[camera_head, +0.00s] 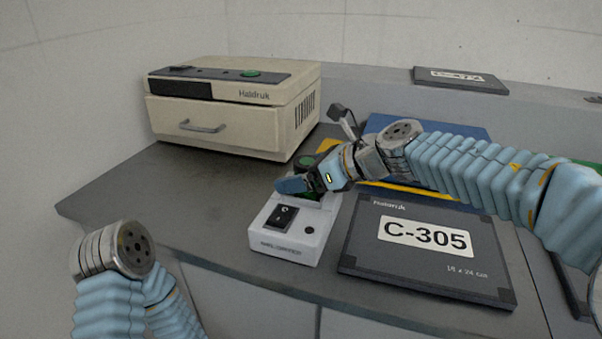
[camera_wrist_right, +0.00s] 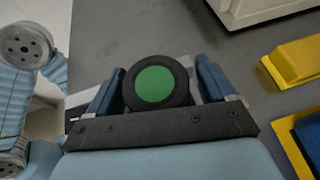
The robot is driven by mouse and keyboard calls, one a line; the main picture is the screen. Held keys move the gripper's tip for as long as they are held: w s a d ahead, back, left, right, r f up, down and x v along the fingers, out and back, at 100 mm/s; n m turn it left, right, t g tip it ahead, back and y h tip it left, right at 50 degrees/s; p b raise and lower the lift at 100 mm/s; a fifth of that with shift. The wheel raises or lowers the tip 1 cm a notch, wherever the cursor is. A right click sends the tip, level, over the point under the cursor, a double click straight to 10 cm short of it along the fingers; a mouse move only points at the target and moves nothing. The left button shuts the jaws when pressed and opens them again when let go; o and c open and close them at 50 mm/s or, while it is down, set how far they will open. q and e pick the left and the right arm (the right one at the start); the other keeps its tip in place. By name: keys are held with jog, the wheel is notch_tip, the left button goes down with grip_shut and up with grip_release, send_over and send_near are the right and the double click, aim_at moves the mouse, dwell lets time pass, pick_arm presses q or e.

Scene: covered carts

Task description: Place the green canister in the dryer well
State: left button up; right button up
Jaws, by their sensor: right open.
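The green canister (camera_head: 307,161) is dark with a round green top. It stands at the back of a white switch unit (camera_head: 290,243), which appears to be the dryer; its well is hidden by the canister and my gripper. I cannot tell how deep the canister sits. My right gripper (camera_head: 300,184) is open around the canister. In the right wrist view the canister's green top (camera_wrist_right: 155,85) is between the blue fingers of the right gripper (camera_wrist_right: 158,88), with a gap on each side. My left arm shows at lower left, but its gripper is out of view.
A cream Haldruk drawer box (camera_head: 222,130) stands at the back left. A dark C-305 plate (camera_head: 400,275) lies right of the white unit. A blue and yellow item (camera_head: 455,130) lies behind my right arm. The grey cart top (camera_head: 140,195) is clear at the left.

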jog(key=v, duration=1.2)
dwell(1.6)
